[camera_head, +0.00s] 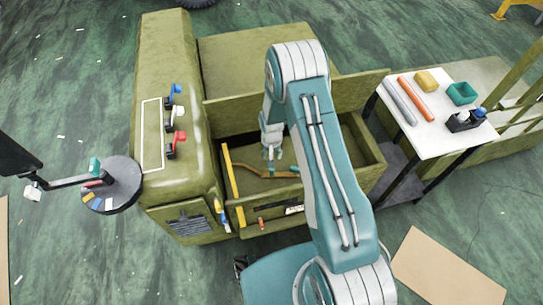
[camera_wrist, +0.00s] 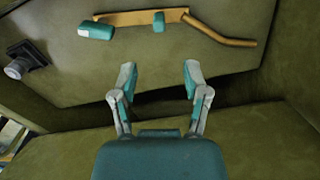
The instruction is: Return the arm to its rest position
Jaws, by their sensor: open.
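My arm (camera_head: 325,160) is teal with white joints. It rises from the bottom of the head view, bends at the top and reaches down into an open olive-green bin (camera_head: 375,160). My gripper (camera_head: 271,153) is inside the bin, low over its floor. In the wrist view my gripper (camera_wrist: 160,78) has its two fingers spread apart with nothing between them. Beyond the fingertips lies an orange-brown bar with a curved end (camera_wrist: 220,35), with a teal block (camera_wrist: 96,31) beside its left end. My upper arm hides part of the bin's right side.
A yellow bar (camera_head: 232,185) stands along the bin's left side. A console with blue, white and red levers (camera_head: 175,143) is left. A white table (camera_head: 440,130) at right holds rollers, a yellow block, a green tray and a dark dispenser. A round tray (camera_head: 125,180) is far left.

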